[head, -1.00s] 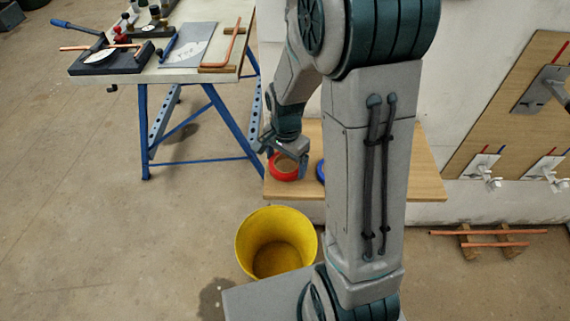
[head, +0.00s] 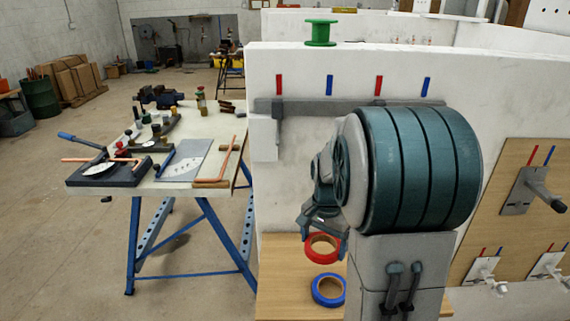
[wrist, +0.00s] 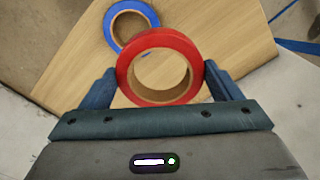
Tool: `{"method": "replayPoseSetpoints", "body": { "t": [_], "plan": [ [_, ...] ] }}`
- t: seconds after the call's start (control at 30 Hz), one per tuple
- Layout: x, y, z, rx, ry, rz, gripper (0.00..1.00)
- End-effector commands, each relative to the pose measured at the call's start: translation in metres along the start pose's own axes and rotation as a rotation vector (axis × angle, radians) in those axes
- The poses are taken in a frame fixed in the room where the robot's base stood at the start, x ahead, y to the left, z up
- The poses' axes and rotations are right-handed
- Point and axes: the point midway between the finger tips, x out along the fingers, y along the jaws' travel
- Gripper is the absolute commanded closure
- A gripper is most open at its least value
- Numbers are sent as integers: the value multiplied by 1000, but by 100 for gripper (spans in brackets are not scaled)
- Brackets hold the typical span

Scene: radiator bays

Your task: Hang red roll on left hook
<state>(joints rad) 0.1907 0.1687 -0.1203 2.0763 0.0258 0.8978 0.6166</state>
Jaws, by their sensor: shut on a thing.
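My gripper (head: 324,236) is shut on the red roll (head: 322,260), a ring with a brown core. In the wrist view the red roll (wrist: 125,72) sits between the two fingers, held across its outside. It appears raised above the wooden shelf (head: 283,275). The blue roll (head: 316,292) lies on the shelf below; the red roll partly covers it in the wrist view (wrist: 113,25). A grey rail (head: 300,109) runs along the white wall under alternating red and blue marks. No hook shape is clear on the rail, and my arm hides part of it.
A workbench (head: 150,182) with tools and copper pipe stands at the left. A green spool (head: 320,33) sits on top of the wall. A wooden panel (head: 490,215) at the right carries a grey bracket (head: 520,192) and small valves. Open floor lies at the far left.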

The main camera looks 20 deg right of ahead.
Motion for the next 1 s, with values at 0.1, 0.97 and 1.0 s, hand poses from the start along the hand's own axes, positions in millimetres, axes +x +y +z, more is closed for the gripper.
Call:
{"method": "replayPoseSetpoints", "body": {
  "t": [0.1, 0.97, 1.0],
  "plan": [
    [0, 0, 0, 0, 0, 0, 38],
    [-20, 22, 18, -646, -162, 228, 38],
    [-25, 24, 18, -755, -181, 286, 38]
  ]
}}
